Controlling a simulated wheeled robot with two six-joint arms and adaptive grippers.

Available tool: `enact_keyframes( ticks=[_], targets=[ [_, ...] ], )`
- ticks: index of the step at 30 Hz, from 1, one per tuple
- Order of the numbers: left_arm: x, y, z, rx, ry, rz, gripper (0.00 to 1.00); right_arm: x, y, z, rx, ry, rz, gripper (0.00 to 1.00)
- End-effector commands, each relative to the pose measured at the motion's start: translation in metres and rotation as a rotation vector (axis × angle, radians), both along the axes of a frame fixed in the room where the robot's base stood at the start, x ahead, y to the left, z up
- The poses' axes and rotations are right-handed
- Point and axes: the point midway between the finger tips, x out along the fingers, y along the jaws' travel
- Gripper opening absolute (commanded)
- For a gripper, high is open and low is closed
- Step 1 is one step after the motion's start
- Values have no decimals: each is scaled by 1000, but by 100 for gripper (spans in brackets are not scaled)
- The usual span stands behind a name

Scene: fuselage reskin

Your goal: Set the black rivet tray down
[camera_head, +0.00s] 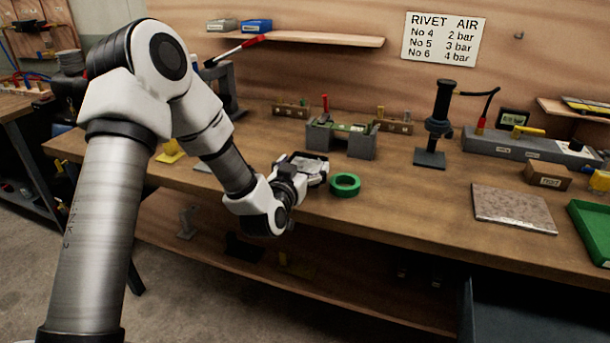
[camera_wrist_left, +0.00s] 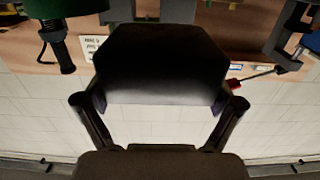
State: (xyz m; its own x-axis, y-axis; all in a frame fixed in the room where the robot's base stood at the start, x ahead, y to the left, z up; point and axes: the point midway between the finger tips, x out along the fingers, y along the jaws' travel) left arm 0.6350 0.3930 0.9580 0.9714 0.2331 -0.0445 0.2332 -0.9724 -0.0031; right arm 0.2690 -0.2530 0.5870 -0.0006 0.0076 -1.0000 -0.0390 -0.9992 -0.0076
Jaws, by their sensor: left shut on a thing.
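The black rivet tray (camera_head: 322,180) is at the front part of the wooden workbench, at the end of my left arm. In the head view it shows a dark rim and a paler inside. My left gripper (camera_head: 297,180) is shut on it. In the left wrist view the tray (camera_wrist_left: 160,62) is a large dark shape between the two fingers of my left gripper (camera_wrist_left: 158,104). I cannot tell whether the tray touches the bench top. My right gripper is not in view.
A green tape ring (camera_head: 345,185) lies just right of the tray on the workbench (camera_head: 400,205). A grey fixture (camera_head: 361,143) stands behind it. A black stand (camera_head: 430,157), a flat plate (camera_head: 513,208) and a green tray (camera_head: 590,232) are further right. Bare wood lies between ring and plate.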

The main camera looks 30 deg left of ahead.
Motion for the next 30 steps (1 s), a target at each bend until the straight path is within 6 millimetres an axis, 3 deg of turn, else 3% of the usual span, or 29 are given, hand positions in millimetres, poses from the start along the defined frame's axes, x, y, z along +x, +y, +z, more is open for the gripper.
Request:
enact_keyframes(
  ticks=[9, 14, 16, 21, 25, 30],
  targets=[
    [-74, 13, 4, -14, 4, 4, 44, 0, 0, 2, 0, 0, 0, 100],
    [-103, 18, 8, -15, 3, 4, 44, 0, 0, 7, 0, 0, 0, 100],
    [-108, 18, 18, -4, 11, 0, 44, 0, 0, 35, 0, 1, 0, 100],
    [-124, 21, 19, -4, 12, 1, 44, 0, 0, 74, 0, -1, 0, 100],
    [-140, 24, 18, -7, 11, 1, 44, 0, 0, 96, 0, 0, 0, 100],
    [-153, 26, 14, -6, 7, 2, 44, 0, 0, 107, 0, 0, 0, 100]
  ],
)
